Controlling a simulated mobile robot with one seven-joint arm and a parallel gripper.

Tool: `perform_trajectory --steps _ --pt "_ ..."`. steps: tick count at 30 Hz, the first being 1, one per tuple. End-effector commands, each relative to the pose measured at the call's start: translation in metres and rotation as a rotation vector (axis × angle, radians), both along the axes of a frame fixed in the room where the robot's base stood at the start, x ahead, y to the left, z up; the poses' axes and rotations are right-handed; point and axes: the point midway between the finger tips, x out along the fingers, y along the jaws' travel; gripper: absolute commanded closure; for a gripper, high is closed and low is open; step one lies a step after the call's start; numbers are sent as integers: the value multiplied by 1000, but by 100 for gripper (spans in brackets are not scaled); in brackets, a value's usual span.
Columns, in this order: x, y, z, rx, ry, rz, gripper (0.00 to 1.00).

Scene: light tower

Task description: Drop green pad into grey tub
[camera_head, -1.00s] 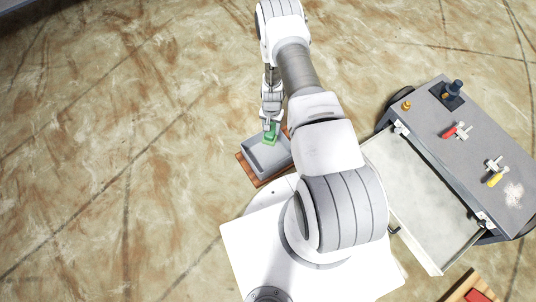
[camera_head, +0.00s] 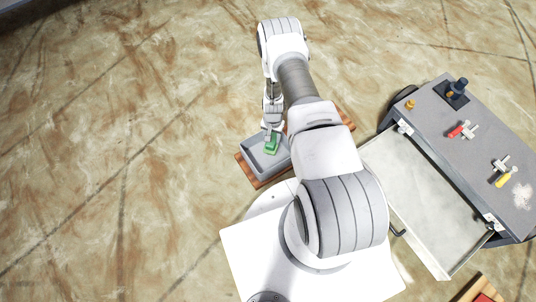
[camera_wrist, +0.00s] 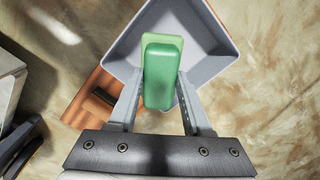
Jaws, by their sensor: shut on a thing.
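The green pad (camera_head: 271,145) is held between the fingers of my gripper (camera_head: 271,137). In the wrist view the pad (camera_wrist: 161,75) is a rounded green block with a lighter green layer, gripped by both fingers of my gripper (camera_wrist: 160,105). The grey tub (camera_head: 251,153) is a shallow open tray under the pad. In the wrist view the tub (camera_wrist: 217,62) spreads behind and around the pad. The pad is over the tub's inside; I cannot tell whether it touches the floor of the tub.
The tub stands on a brown wooden board (camera_head: 246,172), partly hidden by my arm. A grey cart (camera_head: 480,145) with an open drawer (camera_head: 425,190) stands at the right, carrying several small tools. The floor at the left is clear.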

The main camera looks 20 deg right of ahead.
Motion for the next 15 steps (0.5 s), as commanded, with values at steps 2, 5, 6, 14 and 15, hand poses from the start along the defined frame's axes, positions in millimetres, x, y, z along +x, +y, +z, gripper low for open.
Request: perform_trajectory --steps 2,5,6,14,15 --pt "0 0 1 0 0 0 100" --pt "0 0 1 0 0 0 35" --pt "0 0 1 0 0 0 27" --pt "0 0 1 0 0 0 16" --pt "0 0 1 0 0 0 16"
